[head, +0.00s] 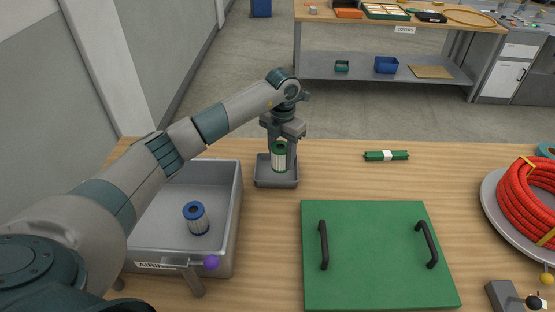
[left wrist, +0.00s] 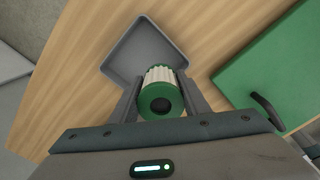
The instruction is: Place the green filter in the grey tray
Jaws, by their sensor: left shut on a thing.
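The green filter (head: 279,157) has a pleated white body with green end caps. My left gripper (head: 279,146) is shut on it and points down at the grey tray. The filter also shows between the fingers in the left wrist view (left wrist: 160,92). The small grey tray (head: 276,182) sits on the wooden table, and it shows beyond the filter in the left wrist view (left wrist: 139,40). The filter is upright over the tray; whether it touches the tray floor I cannot tell. My right gripper is not in view.
A metal bin (head: 236,210) with a blue filter (head: 196,218) stands left of the tray. A green board (head: 375,285) with black handles lies in front right. A green-and-white bundle (head: 386,156) and a coil of red conduit (head: 530,195) lie farther right.

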